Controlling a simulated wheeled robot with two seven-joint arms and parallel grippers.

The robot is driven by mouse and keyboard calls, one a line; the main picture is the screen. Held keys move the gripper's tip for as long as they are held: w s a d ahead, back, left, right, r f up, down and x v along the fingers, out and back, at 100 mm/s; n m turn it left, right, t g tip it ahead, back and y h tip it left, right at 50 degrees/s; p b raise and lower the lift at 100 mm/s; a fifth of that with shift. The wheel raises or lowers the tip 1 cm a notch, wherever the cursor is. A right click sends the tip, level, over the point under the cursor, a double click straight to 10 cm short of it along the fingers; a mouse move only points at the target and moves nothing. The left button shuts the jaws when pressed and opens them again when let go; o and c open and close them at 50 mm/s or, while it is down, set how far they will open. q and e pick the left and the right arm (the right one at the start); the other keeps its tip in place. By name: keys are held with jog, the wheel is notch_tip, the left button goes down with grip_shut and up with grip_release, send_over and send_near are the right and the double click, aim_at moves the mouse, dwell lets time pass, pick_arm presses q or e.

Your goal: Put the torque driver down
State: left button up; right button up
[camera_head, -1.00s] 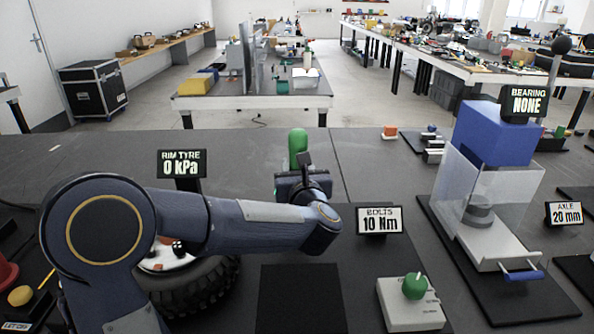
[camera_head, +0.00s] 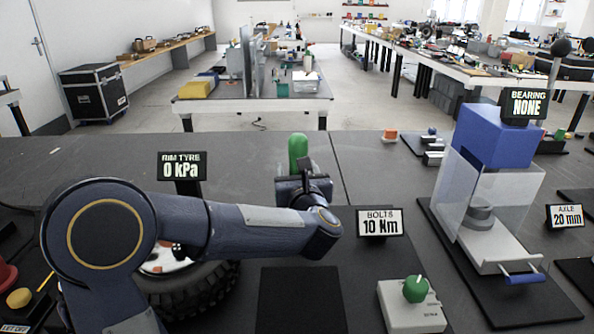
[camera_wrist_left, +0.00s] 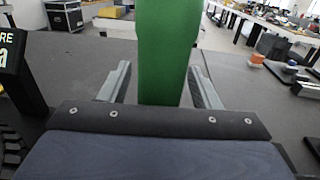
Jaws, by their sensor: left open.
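The torque driver (camera_head: 298,150) shows in the head view as a green rounded handle standing upright behind my left wrist. Its lower part is hidden by my gripper. In the left wrist view the green handle (camera_wrist_left: 165,45) rises between the two grey fingers. My left gripper (camera_wrist_left: 160,78) is open, with a finger on each side of the handle and a gap visible on both sides. In the head view my left gripper (camera_head: 301,180) is mostly hidden behind its own wrist. My right gripper is not in view.
A sign reading BOLTS 10 Nm (camera_head: 379,222) stands right of my left wrist. A grey box with a green knob (camera_head: 411,305) and a black mat (camera_head: 300,300) lie nearer. A tyre (camera_head: 190,290) is partly under my arm. A blue press (camera_head: 495,135) stands at the right.

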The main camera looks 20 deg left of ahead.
pick_arm(q)
jog(key=v, duration=1.2)
jog(key=shift+b, duration=0.45)
